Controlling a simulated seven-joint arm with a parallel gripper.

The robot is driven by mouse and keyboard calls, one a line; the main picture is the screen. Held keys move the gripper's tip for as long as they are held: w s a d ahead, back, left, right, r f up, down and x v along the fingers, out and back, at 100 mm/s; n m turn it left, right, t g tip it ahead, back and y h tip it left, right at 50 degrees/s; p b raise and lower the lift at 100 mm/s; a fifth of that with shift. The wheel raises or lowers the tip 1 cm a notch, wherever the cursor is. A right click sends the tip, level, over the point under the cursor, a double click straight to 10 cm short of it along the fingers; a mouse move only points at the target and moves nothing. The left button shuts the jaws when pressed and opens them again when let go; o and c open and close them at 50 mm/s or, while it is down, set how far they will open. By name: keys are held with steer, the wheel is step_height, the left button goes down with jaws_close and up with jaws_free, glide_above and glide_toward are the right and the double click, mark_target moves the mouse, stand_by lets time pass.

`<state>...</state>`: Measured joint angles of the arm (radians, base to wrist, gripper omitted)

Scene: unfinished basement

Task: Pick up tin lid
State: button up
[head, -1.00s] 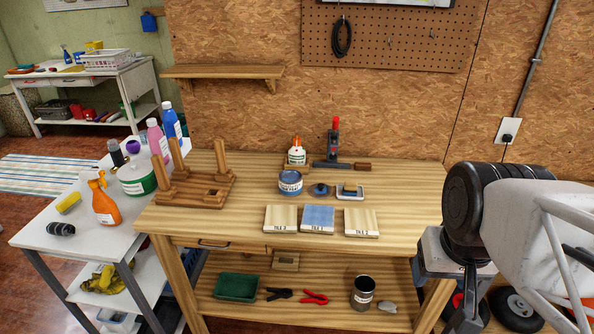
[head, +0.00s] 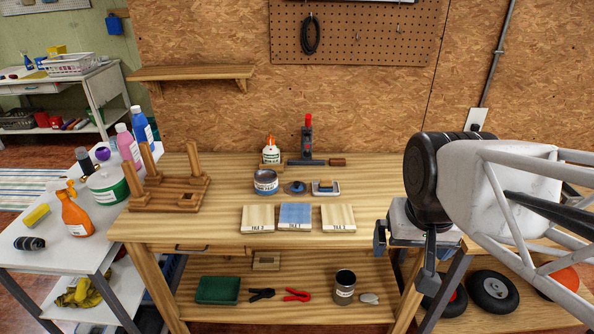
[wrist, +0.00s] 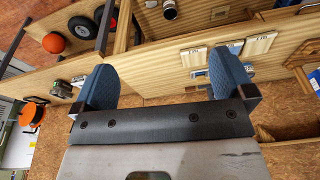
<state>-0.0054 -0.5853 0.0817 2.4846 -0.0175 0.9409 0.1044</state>
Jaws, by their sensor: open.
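A small round blue-and-dark piece that looks like the tin lid (head: 295,187) lies on the wooden workbench (head: 370,190), just right of an open-looking tin with a blue band (head: 266,181). A small block on a pale base (head: 326,187) sits to its right. My gripper (wrist: 165,75) shows in the wrist view with its two blue-padded fingers wide apart and nothing between them. I cannot pick out the lid in the wrist view.
Three tiles (head: 295,216) lie in front of the lid. A glue bottle (head: 271,153) and a hammer-like tool with a red end (head: 308,140) stand behind it. An upturned wooden stool (head: 168,192) is at the left.

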steer(key=w+a+r+m, duration=0.1)
steer(key=w+m, duration=0.1)
steer(key=w, duration=0.5)
steer(key=w+a+r+m, duration=0.1)
steer(key=w+a+m, duration=0.1)
steer(key=w, duration=0.5)
steer(key=m+g+h, duration=0.1)
steer(key=m+g, duration=0.1)
steer(key=m, duration=0.8)
glide_above(297, 182)
steer(key=f, duration=1.9)
steer(key=shift+s+a+f, duration=0.2)
steer(key=shift+s+a, duration=0.05)
steer(key=shift+s, duration=0.15)
steer(key=shift+w+a+f+m, duration=0.25)
steer(key=shift+w+f+m, duration=0.05)
steer(key=shift+f+m, duration=0.1)
steer(key=shift+d+f, duration=0.2)
steer(key=shift+f, duration=1.05)
